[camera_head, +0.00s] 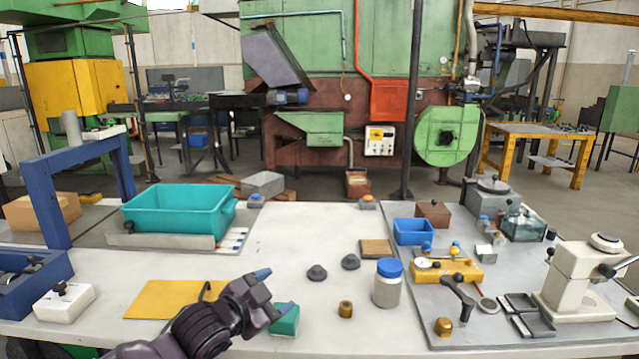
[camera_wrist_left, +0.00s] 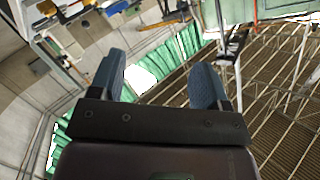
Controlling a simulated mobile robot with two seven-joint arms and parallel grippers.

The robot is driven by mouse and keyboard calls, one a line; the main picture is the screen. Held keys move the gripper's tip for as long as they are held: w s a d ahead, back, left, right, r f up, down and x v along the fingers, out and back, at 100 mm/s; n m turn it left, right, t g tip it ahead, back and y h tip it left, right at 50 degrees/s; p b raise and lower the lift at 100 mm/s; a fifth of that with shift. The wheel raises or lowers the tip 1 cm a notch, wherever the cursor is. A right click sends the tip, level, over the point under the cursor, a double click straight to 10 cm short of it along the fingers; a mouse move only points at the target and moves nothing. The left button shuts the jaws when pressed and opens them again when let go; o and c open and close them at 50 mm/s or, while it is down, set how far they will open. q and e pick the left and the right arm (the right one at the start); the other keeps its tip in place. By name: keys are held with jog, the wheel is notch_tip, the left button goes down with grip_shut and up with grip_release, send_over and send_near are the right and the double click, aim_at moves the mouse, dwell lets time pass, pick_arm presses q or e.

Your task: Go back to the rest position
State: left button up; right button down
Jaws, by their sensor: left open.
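My left gripper (camera_head: 270,293) is at the bottom centre of the head view, above the front part of the white table (camera_head: 300,240). Its two blue-grey fingers stand apart. The left wrist view shows the same fingers (camera_wrist_left: 160,78) open with nothing between them; that camera faces up toward the roof and walls. A small green block (camera_head: 287,320) is on the table just right of the gripper, partly hidden by it. My right gripper is in neither view.
A yellow sheet (camera_head: 160,299) lies left of the gripper. A teal bin (camera_head: 180,212) stands behind it, and a blue frame (camera_head: 45,200) at far left. To the right are a blue-lidded jar (camera_head: 387,285), a brass piece (camera_head: 345,309) and a grey board (camera_head: 425,290) with several instruments.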

pick_arm(q)
jog(key=s+a+f+n+t+y, duration=0.2)
jog(key=s+a+f+n+y, duration=0.4)
jog(key=s+a+f+n, duration=0.7)
jog(key=s+a+f+g+y, duration=0.1)
jog(key=s+a+f, duration=0.1)
jog(key=s+f, duration=0.5)
jog(key=s+a+f+g+y, duration=0.1)
jog(key=s+a+f+g, duration=0.1)
jog(key=s+f, duration=0.6)
jog(key=s+a, duration=0.1)
jog(key=s, duration=0.2)
jog(key=shift+s+a+f+g+y, duration=0.2)
jog(key=shift+s+a+g+y, duration=0.1)
jog(key=shift+s+y, duration=0.1)
